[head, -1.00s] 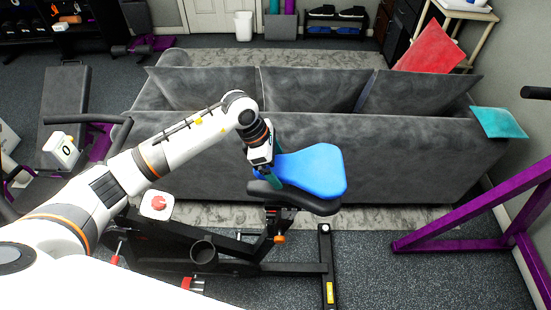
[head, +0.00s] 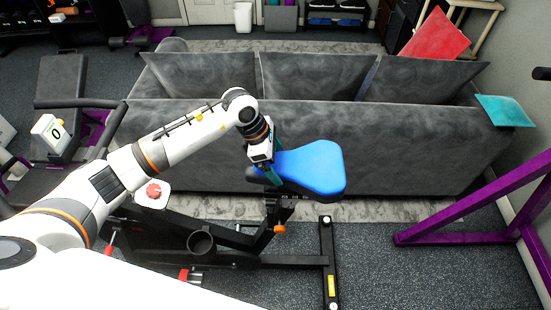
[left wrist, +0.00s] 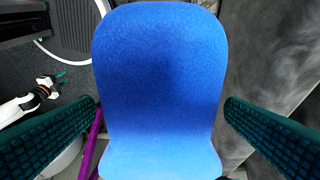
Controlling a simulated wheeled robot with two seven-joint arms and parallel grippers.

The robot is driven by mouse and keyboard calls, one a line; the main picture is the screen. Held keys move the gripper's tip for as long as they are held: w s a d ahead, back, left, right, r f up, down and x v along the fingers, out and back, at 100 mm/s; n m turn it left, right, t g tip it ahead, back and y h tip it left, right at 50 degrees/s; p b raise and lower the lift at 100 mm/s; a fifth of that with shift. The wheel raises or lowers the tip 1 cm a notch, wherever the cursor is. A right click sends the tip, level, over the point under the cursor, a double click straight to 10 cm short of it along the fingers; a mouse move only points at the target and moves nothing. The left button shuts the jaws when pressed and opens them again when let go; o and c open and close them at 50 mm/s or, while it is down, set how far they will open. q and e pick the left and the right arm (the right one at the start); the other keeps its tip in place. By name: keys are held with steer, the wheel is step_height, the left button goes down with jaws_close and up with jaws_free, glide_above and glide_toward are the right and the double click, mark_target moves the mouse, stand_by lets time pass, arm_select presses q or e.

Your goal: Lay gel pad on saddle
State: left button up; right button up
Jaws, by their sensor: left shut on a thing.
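The blue gel pad (head: 312,166) lies flat over the bike saddle (head: 252,174) in the head view and covers most of it. Only dark strips of the saddle show at the left and under the pad's edge. I cannot tell whether the pad fully rests on it. My left gripper (head: 268,167) is at the pad's left end, shut on the pad. In the left wrist view the gel pad (left wrist: 160,85) fills the middle between the two teal fingers of my left gripper (left wrist: 160,125).
The exercise bike's black frame (head: 275,260) stands below the saddle. A grey sofa (head: 400,145) is close behind it. A purple metal frame (head: 465,210) stands at the right, and a weight bench (head: 72,90) at the left. Grey floor is clear at lower right.

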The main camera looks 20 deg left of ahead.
arm_select(q)
steer(key=shift+f+b, duration=0.25)
steer(key=shift+b, duration=0.05)
steer(key=o, duration=0.7)
steer(key=shift+r, duration=0.1)
